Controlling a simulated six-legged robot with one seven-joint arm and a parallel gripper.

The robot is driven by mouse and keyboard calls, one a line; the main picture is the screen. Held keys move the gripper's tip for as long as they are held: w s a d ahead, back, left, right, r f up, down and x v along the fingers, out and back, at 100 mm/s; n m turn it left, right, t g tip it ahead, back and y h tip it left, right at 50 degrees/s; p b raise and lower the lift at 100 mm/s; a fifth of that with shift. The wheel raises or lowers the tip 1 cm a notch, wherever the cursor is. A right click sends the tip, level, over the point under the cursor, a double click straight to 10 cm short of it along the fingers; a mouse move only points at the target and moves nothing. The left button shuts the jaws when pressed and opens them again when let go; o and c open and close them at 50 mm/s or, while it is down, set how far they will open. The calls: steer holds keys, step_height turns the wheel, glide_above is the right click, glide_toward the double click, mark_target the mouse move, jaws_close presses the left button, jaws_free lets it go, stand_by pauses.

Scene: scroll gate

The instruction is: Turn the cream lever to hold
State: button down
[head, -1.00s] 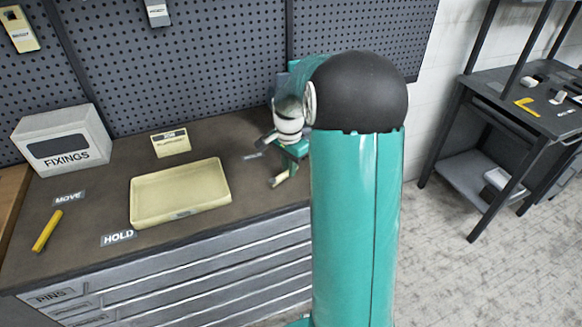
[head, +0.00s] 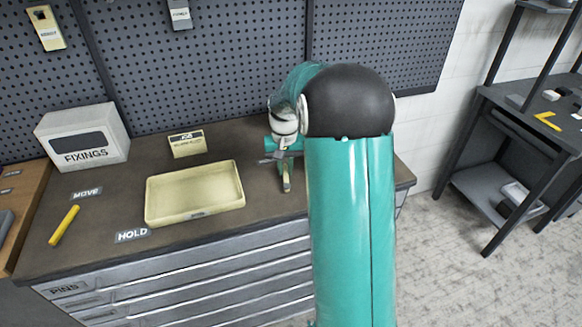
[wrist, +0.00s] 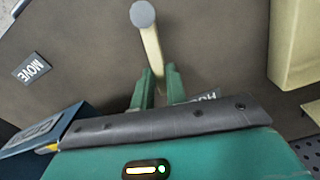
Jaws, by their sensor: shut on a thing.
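The cream lever (wrist: 151,45) shows in the wrist view as a bar with a round grey end, running down between the green fingers of my gripper (wrist: 157,88). The gripper is shut on it. In the head view my gripper (head: 283,160) is at the bench right of the tray, and the lever (head: 287,183) points toward the front edge. The MOVE label (wrist: 33,68) lies left of the lever in the wrist view. The HOLD label (wrist: 208,97) is partly hidden behind my gripper. The lever's other end is hidden by the fingers.
A cream tray (head: 167,214) stands left of my gripper. A pegboard (head: 220,60) rises behind. A blue block (wrist: 40,137) is close by in the wrist view.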

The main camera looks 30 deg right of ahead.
steer(key=shift+w+a+n, duration=0.3)
steer(key=shift+a+n, duration=0.45)
steer(key=shift+n, duration=0.65)
steer(key=c, duration=1.4)
jaws_free()
steer(key=shift+a, duration=0.1)
steer(key=shift+r, duration=0.1)
step_height(320, 180, up, 14)
steer(key=shift+f, duration=0.2)
